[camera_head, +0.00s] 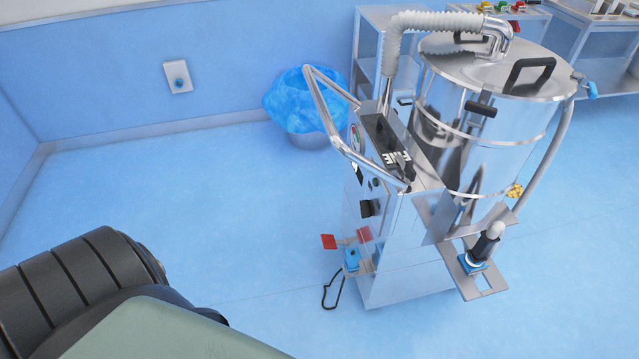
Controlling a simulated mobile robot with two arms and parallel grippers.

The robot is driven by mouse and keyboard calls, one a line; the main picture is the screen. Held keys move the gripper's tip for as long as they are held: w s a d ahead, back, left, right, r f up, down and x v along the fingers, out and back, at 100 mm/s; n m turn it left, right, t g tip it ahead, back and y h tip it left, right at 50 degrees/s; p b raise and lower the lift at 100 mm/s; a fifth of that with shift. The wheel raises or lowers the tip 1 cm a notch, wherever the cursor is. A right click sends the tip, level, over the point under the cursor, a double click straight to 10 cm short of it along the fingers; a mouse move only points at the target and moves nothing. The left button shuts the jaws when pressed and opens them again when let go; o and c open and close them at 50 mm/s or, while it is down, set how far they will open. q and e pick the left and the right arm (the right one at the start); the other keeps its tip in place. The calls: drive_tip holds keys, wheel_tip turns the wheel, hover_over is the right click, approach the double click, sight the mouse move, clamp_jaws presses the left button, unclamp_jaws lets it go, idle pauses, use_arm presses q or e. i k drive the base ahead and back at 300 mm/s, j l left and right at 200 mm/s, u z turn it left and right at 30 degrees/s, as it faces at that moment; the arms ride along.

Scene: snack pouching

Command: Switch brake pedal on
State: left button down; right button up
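A steel machine on a cart, with a large shiny drum (490,135) and a silver front cabinet (405,245), stands right of centre. Low at its left side, a red pedal (329,241) sticks out near the floor. A blue part (351,258) sits beside it. A second red patch on the cabinet side looks like a reflection. I cannot tell which pedal is the brake or whether it is on. Neither of my grippers is in view; dark and grey-green parts of my own body fill the lower left corner.
A bent steel handle (325,118) rises from the machine's left side. A bin with a blue bag (306,99) stands behind it by the wall. A thin black loop (331,292) lies below the pedal. The blue floor (190,205) to the left is clear.

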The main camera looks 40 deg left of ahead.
sight(329, 242)
drive_tip(key=i+j, duration=0.1)
drive_tip(key=j, duration=0.7)
drive_tip(key=i+j, duration=0.1)
drive_tip(key=j, duration=0.65)
drive_tip(key=i+j, duration=0.15)
drive_tip(key=j, duration=0.65)
drive_tip(key=z, duration=0.05)
